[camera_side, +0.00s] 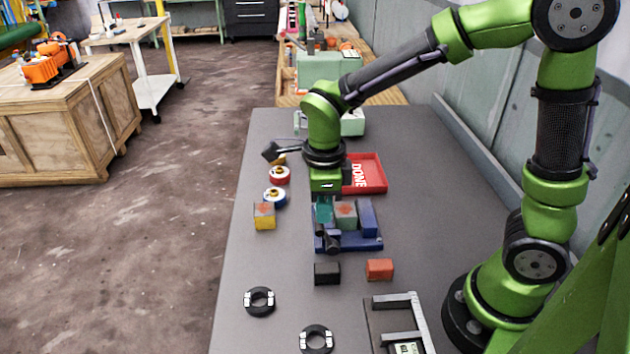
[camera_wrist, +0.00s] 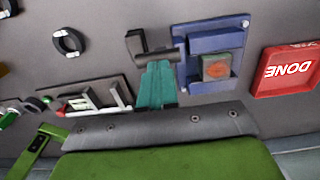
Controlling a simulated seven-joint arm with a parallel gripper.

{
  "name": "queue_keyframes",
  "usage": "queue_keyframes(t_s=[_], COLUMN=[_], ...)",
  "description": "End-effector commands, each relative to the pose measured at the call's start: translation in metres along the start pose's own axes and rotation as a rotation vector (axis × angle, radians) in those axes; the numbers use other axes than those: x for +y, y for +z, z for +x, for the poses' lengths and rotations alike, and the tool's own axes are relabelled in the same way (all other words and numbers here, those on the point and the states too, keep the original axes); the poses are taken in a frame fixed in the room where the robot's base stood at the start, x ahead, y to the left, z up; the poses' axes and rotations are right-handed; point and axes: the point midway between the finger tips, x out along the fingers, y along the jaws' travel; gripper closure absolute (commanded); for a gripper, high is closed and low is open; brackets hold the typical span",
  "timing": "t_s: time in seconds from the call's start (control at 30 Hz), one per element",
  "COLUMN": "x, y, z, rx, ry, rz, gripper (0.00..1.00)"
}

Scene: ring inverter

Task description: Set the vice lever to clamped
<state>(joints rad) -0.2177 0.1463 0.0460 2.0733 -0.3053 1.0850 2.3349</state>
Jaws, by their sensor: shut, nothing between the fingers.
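The blue vice (camera_side: 368,240) stands mid-table, with a grey-green block (camera_side: 345,214) marked with a red spot between its jaws. The vice (camera_wrist: 215,40) and block (camera_wrist: 216,66) also show in the wrist view. My gripper (camera_side: 324,213) has teal fingers, shut and empty, pointing down at the vice's left side. In the wrist view the fingertips (camera_wrist: 157,68) are close to the lever; I cannot tell whether they touch it.
A red DONE tray (camera_side: 368,172) lies behind the vice. A black block (camera_side: 327,273) and an orange block (camera_side: 379,269) lie in front. A yellowish block (camera_side: 264,216) is left. Two dark rings (camera_side: 259,301) (camera_side: 316,340) and a grey fixture (camera_side: 398,318) are nearer the front.

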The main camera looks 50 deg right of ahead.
Motion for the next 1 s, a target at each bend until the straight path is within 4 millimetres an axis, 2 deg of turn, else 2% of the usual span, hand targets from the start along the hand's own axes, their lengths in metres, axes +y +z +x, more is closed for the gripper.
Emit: queue_keyframes(t_s=[0.4, 0.7, 1.0], x=[0.001, 0.001, 0.000], y=[0.040, 0.062, 0.073], z=[0.017, 0.035, 0.049], rx=[0.368, 0.632, 0.624], ry=[-0.002, -0.005, -0.001], rz=[-0.006, -0.003, -0.002], gripper=[1.00, 1.00, 1.00])
